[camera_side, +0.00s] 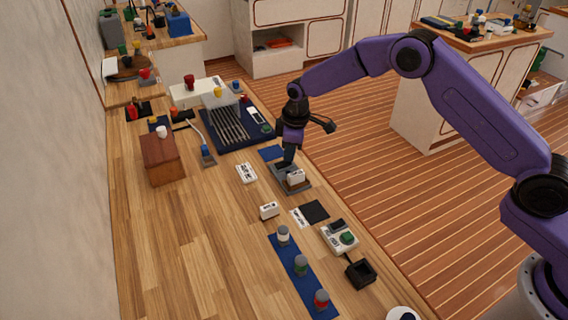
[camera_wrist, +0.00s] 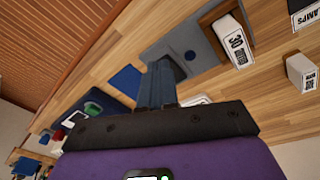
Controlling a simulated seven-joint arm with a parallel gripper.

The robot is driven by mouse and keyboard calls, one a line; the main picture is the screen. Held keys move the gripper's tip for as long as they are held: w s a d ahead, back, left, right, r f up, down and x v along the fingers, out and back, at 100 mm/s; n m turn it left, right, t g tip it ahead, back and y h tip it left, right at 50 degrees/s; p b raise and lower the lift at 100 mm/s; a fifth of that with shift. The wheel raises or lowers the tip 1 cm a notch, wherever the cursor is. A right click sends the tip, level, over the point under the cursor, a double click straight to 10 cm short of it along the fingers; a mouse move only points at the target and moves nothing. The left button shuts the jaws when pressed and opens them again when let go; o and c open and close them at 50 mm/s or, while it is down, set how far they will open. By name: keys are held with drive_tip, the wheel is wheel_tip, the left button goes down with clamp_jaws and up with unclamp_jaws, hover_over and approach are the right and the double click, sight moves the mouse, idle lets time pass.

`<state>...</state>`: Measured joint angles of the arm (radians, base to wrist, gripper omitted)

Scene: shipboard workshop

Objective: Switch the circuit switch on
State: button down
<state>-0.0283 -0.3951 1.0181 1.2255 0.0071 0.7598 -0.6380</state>
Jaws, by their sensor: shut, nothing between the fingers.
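A grey plate (camera_side: 284,188) lies on the bench below my gripper, with a white block (camera_side: 295,177) standing on it. In the wrist view the block (camera_wrist: 233,42) shows "30" on its face, and the plate (camera_wrist: 202,50) has a small dark round spot. I take this to be the circuit switch; whether it is on or off I cannot tell. My gripper (camera_side: 289,158) points down at the plate, beside the block. In the wrist view its blue-grey fingers (camera_wrist: 163,72) are shut and empty, with tips over the plate. Whether they touch it I cannot tell.
Other white labelled blocks (camera_side: 246,173) (camera_side: 269,211) lie nearby. A blue tool tray (camera_side: 250,133) and a wooden box (camera_side: 160,158) stand farther back. A blue strip (camera_side: 290,263) with several capped jars and a white unit with a green button (camera_side: 347,238) are nearer.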

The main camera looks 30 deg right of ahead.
drive_tip(key=shift+f, duration=0.15)
idle(0.5)
drive_tip(key=shift+a+r, duration=0.2)
drive_tip(key=shift+r, duration=1.25)
drive_tip(key=shift+a+r, duration=0.2)
drive_tip(key=shift+r, duration=1.2)
drive_tip(key=shift+a+r, duration=0.1)
drive_tip(key=shift+r, duration=0.55)
